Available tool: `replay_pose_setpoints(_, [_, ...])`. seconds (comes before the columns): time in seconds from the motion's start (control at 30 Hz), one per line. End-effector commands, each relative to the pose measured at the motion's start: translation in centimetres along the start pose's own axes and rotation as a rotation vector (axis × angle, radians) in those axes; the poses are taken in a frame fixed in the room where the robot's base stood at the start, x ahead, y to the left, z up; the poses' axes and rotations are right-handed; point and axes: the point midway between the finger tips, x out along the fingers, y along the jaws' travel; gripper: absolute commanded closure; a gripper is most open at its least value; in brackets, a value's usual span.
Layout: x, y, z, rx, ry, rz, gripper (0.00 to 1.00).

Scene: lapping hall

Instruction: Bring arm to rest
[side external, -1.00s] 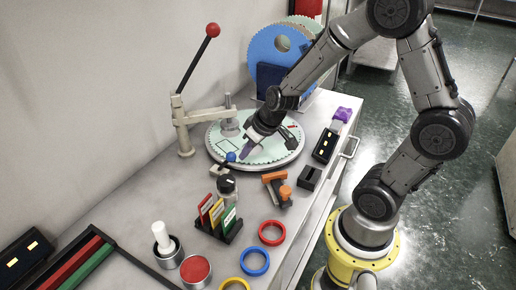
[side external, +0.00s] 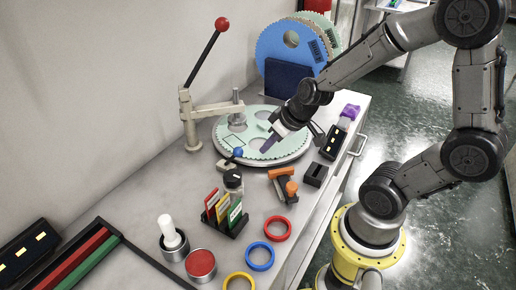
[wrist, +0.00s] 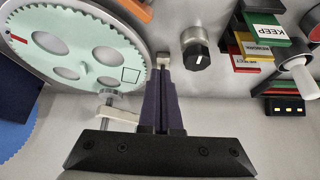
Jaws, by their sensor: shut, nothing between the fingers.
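My gripper (side external: 268,146) is shut and empty. In the side view its dark purple fingers point down over the near part of the round pale-green lapping plate (side external: 234,127), and the arm reaches in from the right. I cannot tell the exact height of the fingertips above the plate. In the wrist view the two fingers of my gripper (wrist: 163,78) lie together with nothing between them. The toothed green plate with round holes (wrist: 95,40) shows at the left there. A black knob (wrist: 196,52) is to the right of the fingers.
Red, yellow and green cards (side external: 222,210), an orange clamp-like tool (side external: 282,180), coloured rings (side external: 260,256) and a red-topped pot (side external: 201,263) crowd the bench front.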

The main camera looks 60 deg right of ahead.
Motion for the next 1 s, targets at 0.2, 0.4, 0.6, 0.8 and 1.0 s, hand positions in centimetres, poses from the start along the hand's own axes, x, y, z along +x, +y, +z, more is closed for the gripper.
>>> replay_pose_setpoints(0.2, [-6.9,-3.6,-4.4,-0.143,0.168,-0.046,1.00])
replay_pose_setpoints(0.4, [-15.1,-6.8,-2.1,-0.230,0.190,-0.109,1.00])
replay_pose_setpoints(0.6, [-18.6,-5.8,3.4,-0.184,0.079,-0.076,1.00])
replay_pose_setpoints(0.8, [-18.4,-4.8,6.1,-0.099,-0.038,-0.040,1.00])
replay_pose_setpoints(1.0, [-18.4,-4.8,6.1,-0.088,-0.038,-0.041,1.00])
